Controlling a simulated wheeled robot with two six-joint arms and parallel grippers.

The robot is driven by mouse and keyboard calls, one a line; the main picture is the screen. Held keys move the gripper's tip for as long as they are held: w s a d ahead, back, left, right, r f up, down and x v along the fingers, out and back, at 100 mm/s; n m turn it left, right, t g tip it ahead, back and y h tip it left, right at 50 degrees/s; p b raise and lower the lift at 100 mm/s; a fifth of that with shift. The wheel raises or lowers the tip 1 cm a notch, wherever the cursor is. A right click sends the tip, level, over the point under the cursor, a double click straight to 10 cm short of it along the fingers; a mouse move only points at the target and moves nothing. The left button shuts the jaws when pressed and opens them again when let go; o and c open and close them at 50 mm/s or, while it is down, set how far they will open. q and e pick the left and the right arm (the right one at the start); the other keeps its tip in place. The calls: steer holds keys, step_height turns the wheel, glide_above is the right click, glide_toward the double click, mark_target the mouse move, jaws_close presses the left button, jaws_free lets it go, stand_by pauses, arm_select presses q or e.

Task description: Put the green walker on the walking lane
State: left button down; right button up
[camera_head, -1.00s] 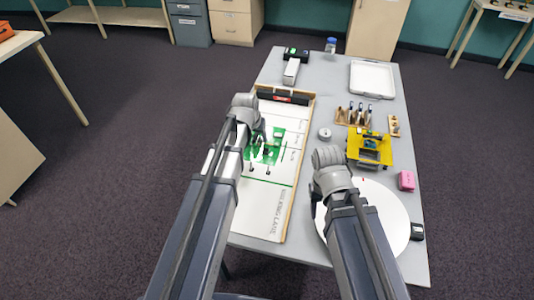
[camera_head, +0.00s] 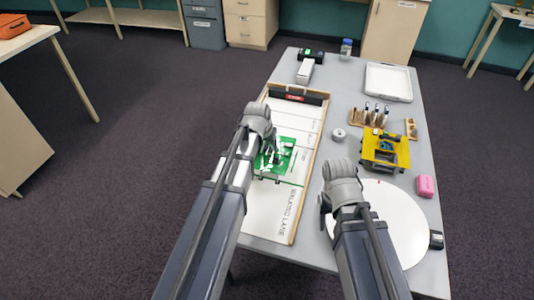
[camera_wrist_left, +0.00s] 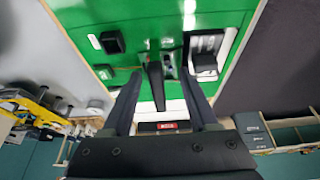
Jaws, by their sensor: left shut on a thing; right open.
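The green walker (camera_head: 285,150) has a green body with white and dark parts. In the head view it is at the walking lane's middle, partly hidden by my left arm. My left gripper (camera_head: 264,168) is shut on it. In the left wrist view the fingers (camera_wrist_left: 160,100) close around a dark upright part, with green surface (camera_wrist_left: 75,18) behind. I cannot tell whether the walker touches the lane. The walking lane (camera_head: 262,212) is a long white board with wooden edges and printed lettering near its front end. My right gripper (camera_head: 325,207) is open and empty over the white disc's left edge.
A round white disc (camera_head: 400,225) lies front right on the grey table. A yellow stand (camera_head: 385,150), a pink block (camera_head: 425,186), a small grey roll (camera_head: 339,134) and a white tray (camera_head: 388,81) stand right of the lane. The lane's front part is clear.

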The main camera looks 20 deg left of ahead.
arm_select(q)
steer(key=shift+f+b, duration=1.3)
steer(key=shift+f, duration=0.3)
arm_select(e)
steer(key=shift+f, duration=1.65)
arm_select(q)
steer(key=shift+f, duration=0.2)
arm_select(e)
steer(key=shift+f, duration=0.15)
arm_select(q)
steer(key=shift+c, duration=0.8)
jaws_free()
steer(key=shift+r, duration=0.2)
arm_select(e)
steer(key=shift+r, duration=0.2)
arm_select(q)
steer(key=p+v, duration=1.1)
steer(key=v, duration=0.1)
steer(key=s+d+m+g, duration=0.1)
steer(key=s+d+g, duration=0.1)
steer(key=s+d, duration=0.5)
steer(key=s+d+f+m+g+y, duration=0.1)
steer(key=s+d, duration=0.5)
steer(key=s, duration=0.6)
steer(key=shift+s+d+f+m+g+y, duration=0.2)
steer(key=shift+d+m+g+y, duration=0.15)
steer(key=shift+m+g, duration=0.5)
arm_select(e)
step_height(320, 180, up, 11)
